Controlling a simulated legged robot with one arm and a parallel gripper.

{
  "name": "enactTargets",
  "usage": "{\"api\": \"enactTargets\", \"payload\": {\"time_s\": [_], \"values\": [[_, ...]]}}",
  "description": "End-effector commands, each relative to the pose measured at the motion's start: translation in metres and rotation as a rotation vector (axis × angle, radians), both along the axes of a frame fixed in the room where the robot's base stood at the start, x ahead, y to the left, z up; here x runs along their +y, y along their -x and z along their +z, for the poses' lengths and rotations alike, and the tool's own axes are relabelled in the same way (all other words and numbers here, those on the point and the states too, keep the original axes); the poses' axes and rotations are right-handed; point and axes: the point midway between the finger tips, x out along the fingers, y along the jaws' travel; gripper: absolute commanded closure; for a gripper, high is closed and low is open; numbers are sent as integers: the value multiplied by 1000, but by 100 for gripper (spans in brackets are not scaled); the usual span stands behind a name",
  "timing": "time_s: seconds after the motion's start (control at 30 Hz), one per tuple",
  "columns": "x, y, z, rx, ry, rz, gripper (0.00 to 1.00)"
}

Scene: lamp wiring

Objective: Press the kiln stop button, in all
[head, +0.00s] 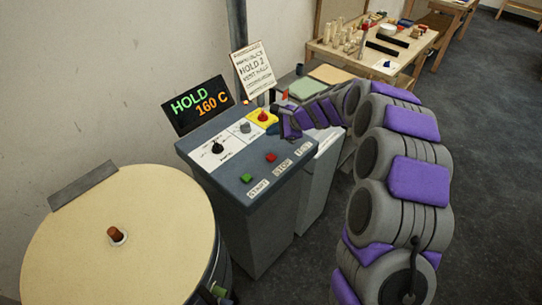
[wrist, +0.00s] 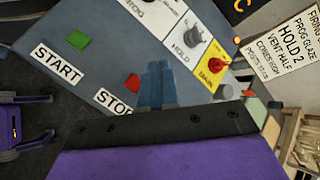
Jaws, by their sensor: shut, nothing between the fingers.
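The red stop button (head: 270,157) sits near the front edge of the grey control panel (head: 228,171), beside a STOP label. In the wrist view the red button (wrist: 133,82) shows just left of my fingers, with the STOP label (wrist: 113,102) partly cut off by my gripper body. My gripper (head: 287,125) is at the panel's far right side in the head view, above and right of the button. In the wrist view my gripper (wrist: 157,75) has its fingers shut and empty, over the panel between the stop button and the yellow MAIN plate. I cannot tell whether they touch the panel.
A green start button (head: 246,178) is left of the stop button. A black knob (head: 218,147), a grey knob (head: 245,128) and a red MAIN knob (head: 263,116) stand behind. The display (head: 198,105) reads HOLD 160 C. The round kiln (head: 120,225) is at left.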

Motion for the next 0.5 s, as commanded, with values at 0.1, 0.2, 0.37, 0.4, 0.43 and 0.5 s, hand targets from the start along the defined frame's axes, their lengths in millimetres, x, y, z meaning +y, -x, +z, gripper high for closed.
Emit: {"api": "enactTargets", "payload": {"time_s": [0.1, 0.2, 0.37, 0.4, 0.43, 0.5], "values": [[0, 0, 0, 0, 1, 1, 100], [0, 0, -1, -1, 1, 2, 100], [0, 0, -7, 0, 1, 2, 100], [0, 1, -9, 0, 1, 2, 100], [0, 1, -12, 0, 1, 2, 100], [0, 1, -18, 0, 2, 3, 100]]}}
